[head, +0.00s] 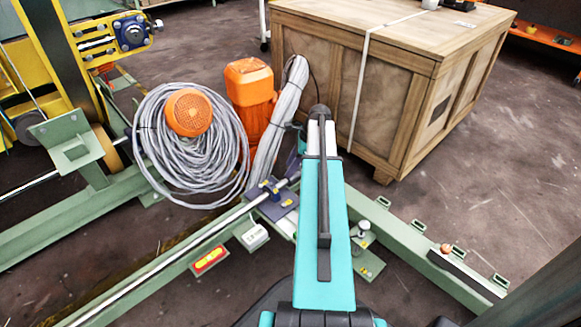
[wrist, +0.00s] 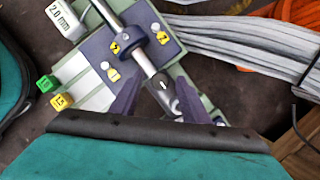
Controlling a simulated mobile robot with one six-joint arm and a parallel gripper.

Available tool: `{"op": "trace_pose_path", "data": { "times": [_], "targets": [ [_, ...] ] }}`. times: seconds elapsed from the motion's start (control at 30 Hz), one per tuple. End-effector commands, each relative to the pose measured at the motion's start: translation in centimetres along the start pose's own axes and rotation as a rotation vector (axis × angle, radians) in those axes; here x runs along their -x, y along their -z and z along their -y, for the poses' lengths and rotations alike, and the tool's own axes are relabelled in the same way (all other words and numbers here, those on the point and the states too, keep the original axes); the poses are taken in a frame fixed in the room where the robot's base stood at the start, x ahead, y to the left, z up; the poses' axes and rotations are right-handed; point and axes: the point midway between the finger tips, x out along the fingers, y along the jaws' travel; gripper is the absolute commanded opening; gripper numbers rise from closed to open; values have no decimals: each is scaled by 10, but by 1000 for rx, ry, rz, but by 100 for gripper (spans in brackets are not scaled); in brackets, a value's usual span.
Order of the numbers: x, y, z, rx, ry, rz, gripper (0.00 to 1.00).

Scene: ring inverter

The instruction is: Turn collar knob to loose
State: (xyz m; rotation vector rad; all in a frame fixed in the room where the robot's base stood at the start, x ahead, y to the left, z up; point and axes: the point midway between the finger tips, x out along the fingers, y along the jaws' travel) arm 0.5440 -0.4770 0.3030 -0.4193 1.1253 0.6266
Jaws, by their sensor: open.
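A dark blue collar (wrist: 133,39) sits around a steel shaft (wrist: 112,14) on a dark blue panel in the wrist view. The panel carries yellow and white symbol labels. A grey knob-like part (wrist: 163,88) with a small white mark lies lower on the shaft line. My gripper (wrist: 156,90) is open, with one dark purple finger on each side of this part. I cannot tell whether the fingers touch it. In the head view the collar (head: 270,187) shows left of my arm, which hides the gripper's fingers.
A green tag and a yellow tag (wrist: 62,101) and a white block marked 2.0 mm (wrist: 64,17) stand beside the panel. Coiled grey cable (head: 190,145) and an orange motor (head: 249,85) are behind. A wooden crate (head: 385,85) blocks the back right.

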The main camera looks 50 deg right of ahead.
Motion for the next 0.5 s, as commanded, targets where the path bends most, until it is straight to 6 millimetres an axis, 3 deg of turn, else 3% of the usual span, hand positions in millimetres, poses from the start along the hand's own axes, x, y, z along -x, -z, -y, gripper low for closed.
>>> {"op": "trace_pose_path", "data": {
  "times": [0.1, 0.33, 0.37, 0.5],
  "targets": [
    [0, 0, 0, 0, 0, 0, 40],
    [0, 0, 0, 0, -1, 0, 1],
    [-2, -5, -8, 3, -2, 0, 1],
    [0, -2, -2, 3, -4, 1, 1]
  ]
}}
